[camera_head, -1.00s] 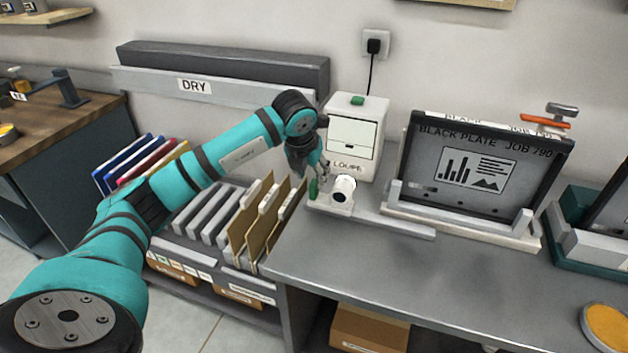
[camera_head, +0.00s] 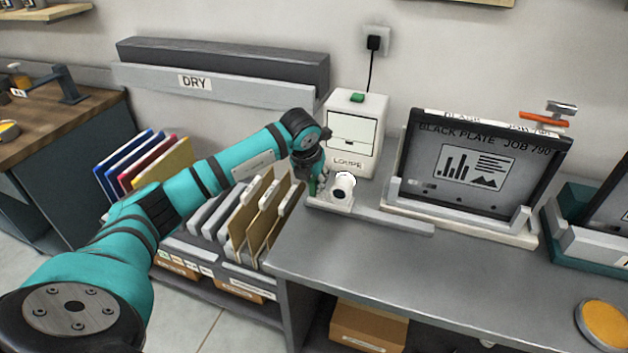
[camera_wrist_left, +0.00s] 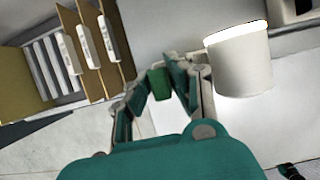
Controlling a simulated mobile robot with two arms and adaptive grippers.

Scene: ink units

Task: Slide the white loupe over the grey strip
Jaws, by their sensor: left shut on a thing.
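The white loupe (camera_head: 344,186) is a short upright-looking white barrel on a flat base, at the left end of the grey strip (camera_head: 395,221) on the desk. The strip runs right from it. A small green grip stands at the loupe's left side. My left gripper (camera_head: 318,182) is at this grip, left of the barrel. In the left wrist view, my left gripper (camera_wrist_left: 160,86) has its fingers shut on the green grip, with the white barrel (camera_wrist_left: 240,66) just to the right.
A white box (camera_head: 356,135) labelled LOUPE stands behind. A framed black plate (camera_head: 480,160) rests in a grey holder behind the strip, to the right. Upright folders (camera_head: 262,215) stand left of the desk.

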